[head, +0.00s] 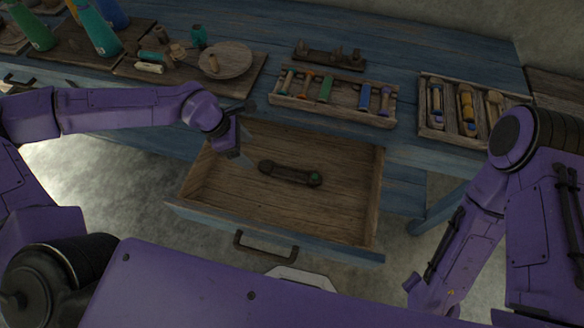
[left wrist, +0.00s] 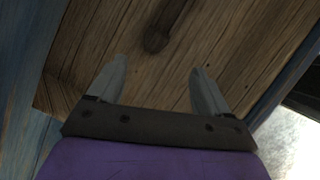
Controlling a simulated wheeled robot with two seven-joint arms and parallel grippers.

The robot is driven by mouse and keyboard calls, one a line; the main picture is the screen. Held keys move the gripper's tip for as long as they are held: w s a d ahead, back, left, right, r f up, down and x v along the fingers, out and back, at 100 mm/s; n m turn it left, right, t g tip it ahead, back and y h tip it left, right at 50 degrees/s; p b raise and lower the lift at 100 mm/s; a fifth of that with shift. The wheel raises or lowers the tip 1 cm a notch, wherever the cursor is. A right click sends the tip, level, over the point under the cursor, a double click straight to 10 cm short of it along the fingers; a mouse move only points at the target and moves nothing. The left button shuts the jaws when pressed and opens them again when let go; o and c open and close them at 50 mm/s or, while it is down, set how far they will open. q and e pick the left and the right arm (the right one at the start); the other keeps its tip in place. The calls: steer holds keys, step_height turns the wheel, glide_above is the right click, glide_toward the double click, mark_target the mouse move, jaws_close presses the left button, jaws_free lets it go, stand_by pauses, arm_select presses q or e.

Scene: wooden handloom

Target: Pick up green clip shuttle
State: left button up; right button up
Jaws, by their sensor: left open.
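A dark shuttle with a green end, the green clip shuttle (head: 291,174), lies flat in the open wooden drawer (head: 250,215). Its green end points right in the head view. My left gripper (head: 246,161) is open and empty over the drawer's left part, just left of the shuttle's dark end. In the left wrist view, the dark end of the shuttle (left wrist: 156,40) shows ahead of and between the spread fingers (left wrist: 158,67), apart from them; its green end is out of that view. My right arm is at the right, with its gripper not in view.
The drawer's front wall with a dark handle (head: 262,246) faces me. On the blue table (head: 300,20) behind stand a rack of coloured tools (head: 325,90), a tray of shuttles (head: 464,105), a round wooden plate (head: 226,60) and bottles. The drawer is otherwise empty.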

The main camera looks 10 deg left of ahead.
mark_target(266, 166)
arm_select(q)
steer(key=x, duration=1.1)
steer(key=shift+w, duration=0.25)
steer(key=shift+a, duration=0.1)
steer(key=c, duration=1.2)
